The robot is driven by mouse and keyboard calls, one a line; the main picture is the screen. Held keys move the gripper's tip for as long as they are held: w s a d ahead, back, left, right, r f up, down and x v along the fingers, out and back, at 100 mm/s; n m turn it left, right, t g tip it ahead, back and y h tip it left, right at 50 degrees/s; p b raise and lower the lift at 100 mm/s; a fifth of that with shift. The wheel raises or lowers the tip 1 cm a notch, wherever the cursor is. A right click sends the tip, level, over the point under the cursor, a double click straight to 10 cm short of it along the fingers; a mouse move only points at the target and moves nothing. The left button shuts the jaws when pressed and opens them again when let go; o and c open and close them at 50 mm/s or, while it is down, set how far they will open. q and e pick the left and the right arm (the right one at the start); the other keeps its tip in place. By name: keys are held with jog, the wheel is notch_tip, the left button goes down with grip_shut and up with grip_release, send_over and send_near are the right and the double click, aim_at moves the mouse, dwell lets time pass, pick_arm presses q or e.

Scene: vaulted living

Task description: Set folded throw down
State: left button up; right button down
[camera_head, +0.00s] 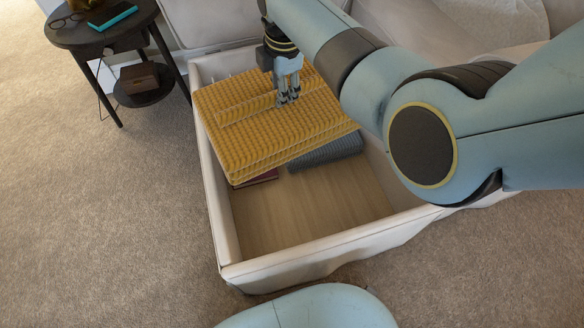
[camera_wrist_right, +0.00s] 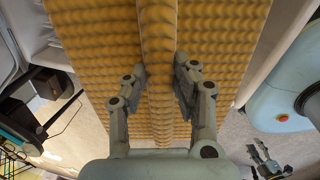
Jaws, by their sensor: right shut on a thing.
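The folded throw (camera_head: 265,128) is a thick yellow, waffle-textured bundle with a raised fold along its top. My right gripper (camera_head: 288,98) is shut on this raised fold from above. In the right wrist view the fold of the throw (camera_wrist_right: 156,70) runs between the two fingers of my right gripper (camera_wrist_right: 174,90). The throw hangs roughly level over the back part of an open, pale storage box (camera_head: 225,225) and hides that part's floor. Whether its underside touches anything cannot be told. My left gripper (camera_wrist_right: 265,158) shows small at the lower right of the wrist view, away from the throw.
Inside the box, a grey ribbed item (camera_head: 326,151) and a dark red book-like item (camera_head: 258,178) lie partly under the throw. The front of the wooden floor (camera_head: 310,205) is bare. A dark round side table (camera_head: 95,35) stands at the upper left.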

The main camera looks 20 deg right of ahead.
pick_arm(q)
jog(key=w+d+r+t+h+b, duration=0.1)
jog(key=w+d+r+t+b, duration=0.2)
jog(key=w+b, duration=0.5)
jog(key=w+d+r+t+b, duration=0.2)
jog(key=w+r+t+b, duration=0.25)
jog(key=b, duration=0.85)
jog(key=w+d+r+m+t+h+b, duration=0.1)
jog(key=w+r+t, duration=0.4)
jog(key=r, duration=0.5)
jog(key=w+d+r+m+t+h+b, duration=0.1)
jog(key=w+r+m+t+h+b, duration=0.1)
jog(key=w+r+t, duration=0.4)
notch_tip(320, 180, up, 4)
jog(key=shift+w+r+t, duration=0.1)
jog(key=shift+w+t, duration=0.15)
jog(key=shift+t, duration=0.2)
pick_arm(e)
jog(key=s+d+f, duration=0.2)
jog(key=f, duration=1)
jog(key=s+d+f+m+g, duration=0.1)
jog(key=s+d+f, duration=0.1)
jog(key=f, duration=1)
jog(key=s+d+f+m, duration=0.1)
jog(key=s+f, duration=0.3)
jog(key=f, duration=0.9)
jog(key=shift+d+g, duration=0.4)
jog(key=shift+d, duration=0.3)
